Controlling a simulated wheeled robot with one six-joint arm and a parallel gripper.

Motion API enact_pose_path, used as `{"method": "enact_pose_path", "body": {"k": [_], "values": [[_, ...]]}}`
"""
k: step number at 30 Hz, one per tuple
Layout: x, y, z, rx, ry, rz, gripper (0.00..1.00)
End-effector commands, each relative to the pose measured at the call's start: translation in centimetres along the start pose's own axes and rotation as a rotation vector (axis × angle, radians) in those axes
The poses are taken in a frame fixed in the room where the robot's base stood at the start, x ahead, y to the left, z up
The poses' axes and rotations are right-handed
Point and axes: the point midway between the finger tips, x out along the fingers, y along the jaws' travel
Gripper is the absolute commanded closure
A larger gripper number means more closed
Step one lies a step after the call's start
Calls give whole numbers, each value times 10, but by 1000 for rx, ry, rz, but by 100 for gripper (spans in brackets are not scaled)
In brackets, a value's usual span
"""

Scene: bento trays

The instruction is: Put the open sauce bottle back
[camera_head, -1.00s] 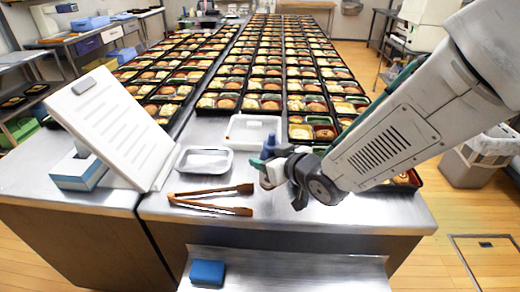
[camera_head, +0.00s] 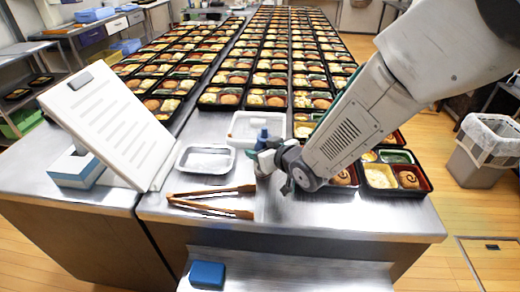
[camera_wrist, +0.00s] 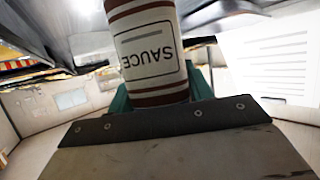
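The sauce bottle (camera_wrist: 150,45) is brown with a white SAUCE label, which reads upside down in the wrist view. It stands between the teal fingers of my gripper (camera_wrist: 160,95), which is shut on it. In the head view my gripper (camera_head: 262,158) is over the front of the metal table, right of the small white tray. A dark blue piece (camera_head: 263,136) sticks up at the gripper there; I cannot tell if it is part of the bottle.
Wooden tongs (camera_head: 212,212) lie left of the gripper, below an empty white tray (camera_head: 180,160). Another white tray (camera_head: 232,128) is behind. A tilted white sheet board (camera_head: 105,125) stands left. Bento boxes (camera_head: 425,170) fill the table behind and right.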

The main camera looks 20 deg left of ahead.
Motion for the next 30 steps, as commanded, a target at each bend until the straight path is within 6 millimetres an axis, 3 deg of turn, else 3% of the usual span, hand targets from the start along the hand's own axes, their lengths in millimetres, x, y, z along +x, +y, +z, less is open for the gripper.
{"method": "enact_pose_path", "body": {"k": [6,7,9,19,23,30], "values": [[2,-2,3,-1,0,-3,54],[2,-2,2,-1,0,-3,41],[2,-2,2,-2,0,-3,27],[1,-4,-1,-2,0,-4,27],[-15,-3,-2,-1,1,-3,27],[-68,-3,-2,-1,1,-2,27]]}}
